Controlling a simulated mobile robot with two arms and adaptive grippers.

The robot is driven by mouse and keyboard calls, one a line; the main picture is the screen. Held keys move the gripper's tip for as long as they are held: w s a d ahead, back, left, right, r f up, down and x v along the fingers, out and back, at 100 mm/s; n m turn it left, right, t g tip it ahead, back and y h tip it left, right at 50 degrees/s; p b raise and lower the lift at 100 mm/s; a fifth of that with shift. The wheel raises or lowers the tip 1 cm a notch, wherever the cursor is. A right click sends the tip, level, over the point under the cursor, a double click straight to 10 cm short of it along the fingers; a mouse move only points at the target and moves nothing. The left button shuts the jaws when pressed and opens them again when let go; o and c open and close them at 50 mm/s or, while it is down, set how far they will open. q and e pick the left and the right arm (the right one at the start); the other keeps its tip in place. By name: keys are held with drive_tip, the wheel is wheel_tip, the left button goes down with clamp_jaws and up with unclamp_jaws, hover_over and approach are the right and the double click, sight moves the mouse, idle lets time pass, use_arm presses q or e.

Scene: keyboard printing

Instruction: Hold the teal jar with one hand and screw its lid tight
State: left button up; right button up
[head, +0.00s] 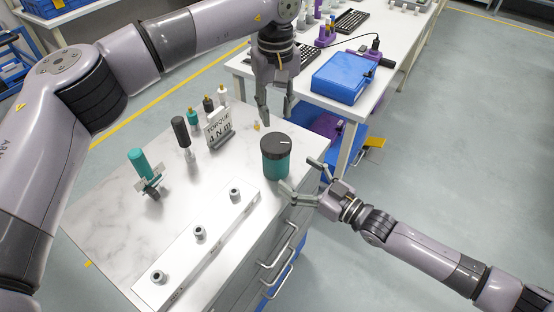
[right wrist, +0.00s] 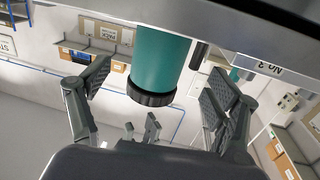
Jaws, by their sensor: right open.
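The teal jar (head: 275,167) stands upright near the right edge of the marble-topped cabinet. Its dark lid (head: 275,143) sits on top. In the right wrist view, which is upside down, the jar (right wrist: 160,55) and lid (right wrist: 151,93) appear between the spread fingers. My right gripper (head: 299,174) is open beside the jar's right side, apparently not closed on it; exact contact is unclear. It also shows in the right wrist view (right wrist: 150,105). My left gripper (head: 275,115) points down behind and above the jar, its fingers apart and empty.
A torque sign (head: 219,128), a black-handled tool (head: 181,133) and a teal-handled tool (head: 142,166) stand left of the jar. A white block with several metal fittings (head: 217,222) lies in front. A blue case (head: 343,78) rests on the table behind.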

sight(276, 142)
drive_tip(key=x, duration=0.8)
drive_tip(key=shift+c, duration=0.5)
clamp_jaws()
idle(1.7)
idle(0.3)
use_arm(q)
drive_tip(key=o, duration=0.8)
wheel_tip(276, 142, down, 3)
drive_tip(key=shift+f, duration=0.15)
drive_tip(key=o, duration=0.3)
drive_tip(key=shift+f, duration=3.9)
drive_tip(key=shift+c, duration=0.5)
